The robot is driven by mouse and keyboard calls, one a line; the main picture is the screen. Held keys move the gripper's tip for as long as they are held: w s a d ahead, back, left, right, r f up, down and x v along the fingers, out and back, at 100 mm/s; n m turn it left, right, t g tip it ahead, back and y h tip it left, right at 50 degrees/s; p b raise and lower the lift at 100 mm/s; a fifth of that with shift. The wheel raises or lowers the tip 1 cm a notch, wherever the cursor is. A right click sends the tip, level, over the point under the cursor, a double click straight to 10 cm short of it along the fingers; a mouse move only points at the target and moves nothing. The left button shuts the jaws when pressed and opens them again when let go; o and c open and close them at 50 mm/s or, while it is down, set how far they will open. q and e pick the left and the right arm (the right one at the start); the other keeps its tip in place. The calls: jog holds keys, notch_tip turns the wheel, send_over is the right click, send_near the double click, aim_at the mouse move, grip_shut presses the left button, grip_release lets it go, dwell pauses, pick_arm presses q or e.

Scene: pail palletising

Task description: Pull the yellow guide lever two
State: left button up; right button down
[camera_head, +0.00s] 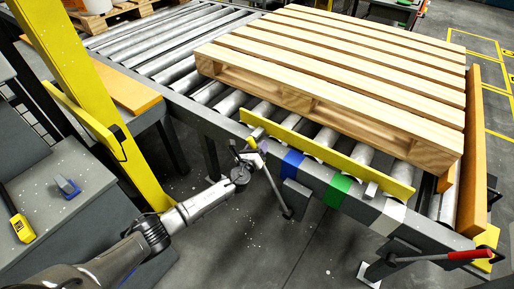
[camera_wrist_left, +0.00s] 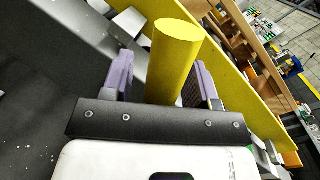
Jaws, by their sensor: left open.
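My left gripper (camera_head: 251,150) is at the left end of the yellow guide plate (camera_head: 330,158) on the conveyor's near edge. In the left wrist view, a yellow cylindrical handle (camera_wrist_left: 172,62) stands between the two open purple-padded fingers of the gripper (camera_wrist_left: 165,80). I cannot tell whether either finger touches it. In the head view, a small yellow tip (camera_head: 257,133) shows just above the gripper; the fingers are small there. The guide plate (camera_wrist_left: 222,62) runs behind the handle in the wrist view. My right gripper is not in view.
A wooden pallet (camera_head: 345,75) lies on the rollers behind the guide plate. Blue, green and white bands mark the conveyor frame (camera_head: 225,122). A red-handled lever (camera_head: 468,255) is at lower right. A yellow post (camera_head: 85,95) stands left. Floor in front is mostly open.

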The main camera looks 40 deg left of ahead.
pick_arm(q)
jog(key=shift+c, duration=0.5)
grip_shut()
